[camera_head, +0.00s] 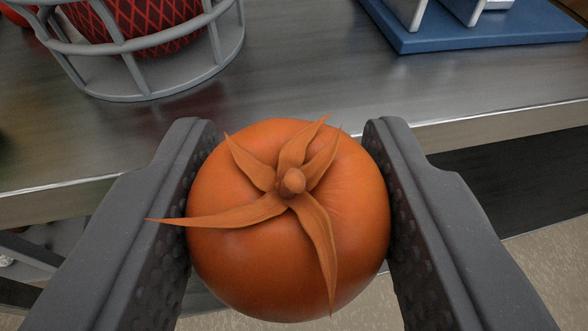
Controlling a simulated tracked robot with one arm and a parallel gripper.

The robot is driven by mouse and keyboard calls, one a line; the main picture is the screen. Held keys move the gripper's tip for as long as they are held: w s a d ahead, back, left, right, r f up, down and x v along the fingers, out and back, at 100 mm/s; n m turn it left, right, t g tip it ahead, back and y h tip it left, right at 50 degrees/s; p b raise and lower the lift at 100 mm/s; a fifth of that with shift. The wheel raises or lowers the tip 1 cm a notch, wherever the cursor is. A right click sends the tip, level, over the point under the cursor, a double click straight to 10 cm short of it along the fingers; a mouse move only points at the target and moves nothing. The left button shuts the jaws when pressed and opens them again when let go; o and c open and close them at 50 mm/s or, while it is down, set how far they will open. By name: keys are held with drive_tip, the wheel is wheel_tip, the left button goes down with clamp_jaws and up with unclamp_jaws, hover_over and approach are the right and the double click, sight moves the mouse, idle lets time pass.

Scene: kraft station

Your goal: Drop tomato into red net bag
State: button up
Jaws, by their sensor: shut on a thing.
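An orange-red tomato (235,240) with a leafy top of the same colour fills the middle of the view. My gripper (288,215) is shut on it, one dark padded finger pressed on each side. The tomato is held in front of the metal table's near edge, with the floor showing below. The red net bag (135,25) shows at the upper left as dark red mesh inside a grey ring-shaped holder (150,80). The top of the bag and its opening are outside the picture.
The steel table (300,70) spans the back, with bare room between the grey holder and a blue board (480,32) carrying pale upright parts at the upper right. A red round thing (15,12) shows at the upper left corner. The table's near edge runs across the view.

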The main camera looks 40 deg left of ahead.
drive_tip(key=shift+s+d+f+b, duration=0.1)
drive_tip(key=shift+s+d+b, duration=0.2)
drive_tip(key=shift+s+b, duration=0.75)
drive_tip(key=shift+r+b, duration=0.2)
drive_tip(key=shift+b, duration=0.45)
